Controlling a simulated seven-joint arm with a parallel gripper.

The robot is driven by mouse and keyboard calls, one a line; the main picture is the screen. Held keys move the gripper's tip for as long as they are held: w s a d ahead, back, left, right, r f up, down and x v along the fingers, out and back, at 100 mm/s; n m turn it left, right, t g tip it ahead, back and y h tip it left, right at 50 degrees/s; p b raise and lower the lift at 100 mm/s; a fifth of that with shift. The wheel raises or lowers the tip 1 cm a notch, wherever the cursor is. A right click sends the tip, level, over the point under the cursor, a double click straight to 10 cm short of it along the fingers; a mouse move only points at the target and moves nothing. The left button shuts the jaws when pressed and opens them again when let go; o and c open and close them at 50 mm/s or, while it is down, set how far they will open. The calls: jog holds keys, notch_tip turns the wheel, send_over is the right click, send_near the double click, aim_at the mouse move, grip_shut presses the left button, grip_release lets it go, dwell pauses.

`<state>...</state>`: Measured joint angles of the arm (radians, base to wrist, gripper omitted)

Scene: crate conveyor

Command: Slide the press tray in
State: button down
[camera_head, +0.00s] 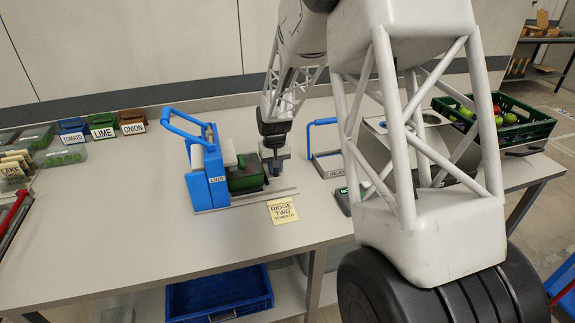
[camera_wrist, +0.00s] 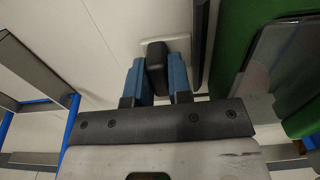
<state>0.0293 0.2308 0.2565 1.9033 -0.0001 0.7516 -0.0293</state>
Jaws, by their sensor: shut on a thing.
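The blue press (camera_head: 207,182), marked LIDS, stands on the bench left of my gripper, its blue lever (camera_head: 185,117) raised. A green container (camera_head: 246,180) sits at its right side, beside thin metal rails (camera_head: 265,195). My gripper (camera_head: 274,165) is low over the bench just right of the container. In the wrist view my gripper (camera_wrist: 157,78) has its blue fingers shut on a dark upright handle (camera_wrist: 156,68) on a pale plate (camera_wrist: 178,44). The container's green edge (camera_wrist: 236,45) shows right of it. The tray itself is mostly hidden in the head view.
A yellow note (camera_head: 282,210) reading RIDGE TWO TOMATO lies in front. A blue-handled fixture (camera_head: 322,150) stands to the right. A green produce crate (camera_head: 537,133) is far right. The front left bench is clear.

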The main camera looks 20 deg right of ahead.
jog(key=shift+a+r, duration=0.1)
jog(key=shift+a, duration=2.1)
jog(key=c, duration=1)
grip_release()
jog(key=shift+c, duration=0.2)
notch_tip(320, 180, up, 8)
jog(key=shift+c, duration=0.3)
